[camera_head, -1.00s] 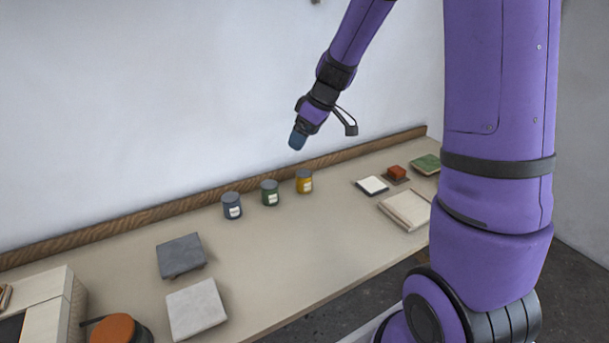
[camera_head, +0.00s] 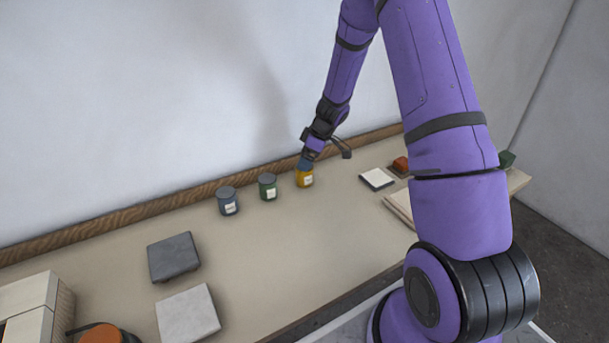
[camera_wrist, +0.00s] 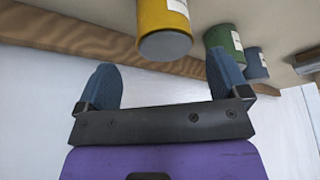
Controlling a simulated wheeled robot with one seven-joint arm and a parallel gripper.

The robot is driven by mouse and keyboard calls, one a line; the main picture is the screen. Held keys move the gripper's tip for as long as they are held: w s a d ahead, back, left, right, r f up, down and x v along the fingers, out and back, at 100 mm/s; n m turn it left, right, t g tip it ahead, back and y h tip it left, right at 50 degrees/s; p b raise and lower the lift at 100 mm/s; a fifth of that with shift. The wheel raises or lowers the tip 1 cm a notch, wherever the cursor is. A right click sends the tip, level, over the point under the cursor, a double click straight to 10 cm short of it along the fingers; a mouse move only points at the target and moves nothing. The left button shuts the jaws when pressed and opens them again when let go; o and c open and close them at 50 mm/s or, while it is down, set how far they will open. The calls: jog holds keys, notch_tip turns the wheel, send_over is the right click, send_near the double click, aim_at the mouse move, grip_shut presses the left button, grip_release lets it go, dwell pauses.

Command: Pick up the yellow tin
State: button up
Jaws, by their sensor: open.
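The yellow tin (camera_head: 305,180) stands upright on the bench, at the right end of a row of three tins. It has a white label and a grey lid. My gripper (camera_head: 306,163) is right above it in the head view and covers part of its top. In the wrist view the yellow tin (camera_wrist: 163,28) shows beyond my open gripper (camera_wrist: 162,66), lined up with the gap between the two blue fingers. Nothing is held. I cannot tell whether the fingertips reach past the lid.
A green tin (camera_head: 268,187) and a blue-grey tin (camera_head: 228,201) stand to the left. A white tile (camera_head: 376,179) and a red block (camera_head: 401,164) lie to the right. A wooden strip (camera_head: 150,211) runs along the wall behind.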

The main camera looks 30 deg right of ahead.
aim_at(304, 175)
jog(key=shift+s+x, duration=0.15)
jog(key=shift+x, duration=1.3)
jog(key=shift+s+x, duration=0.2)
jog(key=shift+x, duration=1.3)
jog(key=c, duration=1.1)
